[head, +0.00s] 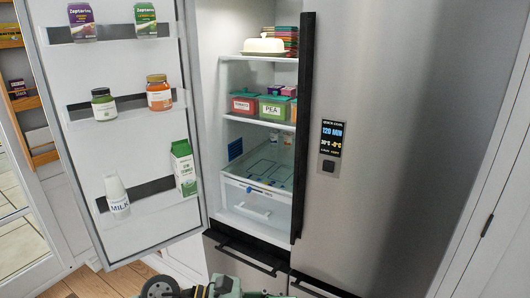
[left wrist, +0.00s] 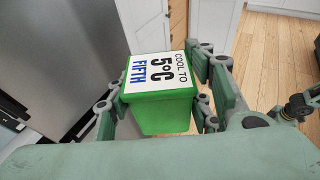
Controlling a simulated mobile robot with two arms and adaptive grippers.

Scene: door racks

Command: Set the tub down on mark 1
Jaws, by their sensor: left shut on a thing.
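In the left wrist view a green tub (left wrist: 163,115) has a white lid label reading "COOL TO 5°C FIFTH". My left gripper (left wrist: 158,85) is shut on it, with a finger on either side. The tub does not show in the head view, where only green-grey parts of mine reach the bottom edge. Blue outlined marks (head: 262,169) lie on the low fridge shelf above the clear drawer. Their numbers are too small to read, so I cannot tell which is mark 1. My right gripper is not seen.
The fridge door (head: 130,150) stands open at left, holding bottles and cartons. A red tub (head: 244,104) and a green pea tub (head: 273,109) stand on the middle shelf. A white butter dish (head: 263,46) is above. The marked shelf looks mostly clear.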

